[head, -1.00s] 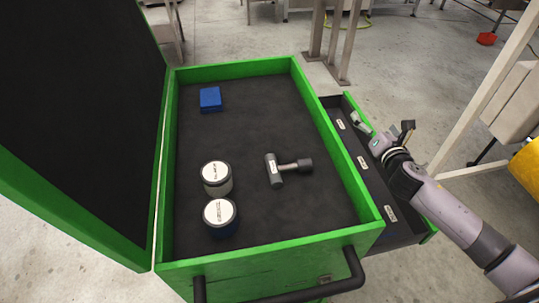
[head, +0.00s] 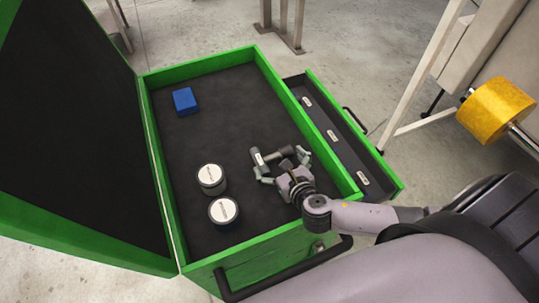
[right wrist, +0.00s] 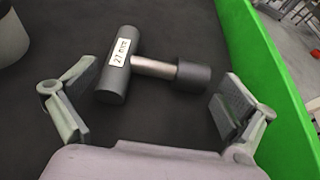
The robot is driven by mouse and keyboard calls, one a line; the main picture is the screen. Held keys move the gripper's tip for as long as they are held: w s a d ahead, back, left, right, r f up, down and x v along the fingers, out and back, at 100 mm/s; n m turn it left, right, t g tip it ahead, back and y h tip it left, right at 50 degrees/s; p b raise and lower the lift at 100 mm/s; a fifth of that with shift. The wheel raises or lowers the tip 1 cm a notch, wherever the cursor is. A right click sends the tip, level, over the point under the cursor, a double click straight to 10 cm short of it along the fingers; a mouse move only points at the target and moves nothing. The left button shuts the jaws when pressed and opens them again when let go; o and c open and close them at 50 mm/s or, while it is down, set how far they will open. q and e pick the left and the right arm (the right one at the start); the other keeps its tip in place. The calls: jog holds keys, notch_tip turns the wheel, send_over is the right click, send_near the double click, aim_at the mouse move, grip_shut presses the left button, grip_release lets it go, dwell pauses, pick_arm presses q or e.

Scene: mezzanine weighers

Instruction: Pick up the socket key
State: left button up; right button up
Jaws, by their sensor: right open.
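The socket key (head: 258,160) is a T-shaped tool with a dark grey cross handle, a bare metal shank and a dark socket end. It lies on the black floor of the green box. In the right wrist view the socket key (right wrist: 118,66) shows a white label reading "27 mm" on its handle. My right gripper (head: 283,165) is open, with its fingers spread either side of the tool, handle toward one finger and socket end toward the other. In the right wrist view the right gripper's fingers (right wrist: 155,100) appear apart from the tool. My left gripper is not in view.
A blue block (head: 185,101) lies at the far left. The box's green right wall (right wrist: 262,80) is close to my right finger. An open side drawer (head: 335,135) has labelled compartments.

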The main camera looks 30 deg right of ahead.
aim_at(274, 157)
jog(key=x, duration=0.3)
jog(key=shift+w, duration=0.1)
jog(key=shift+c, duration=0.2)
jog(key=c, duration=0.9)
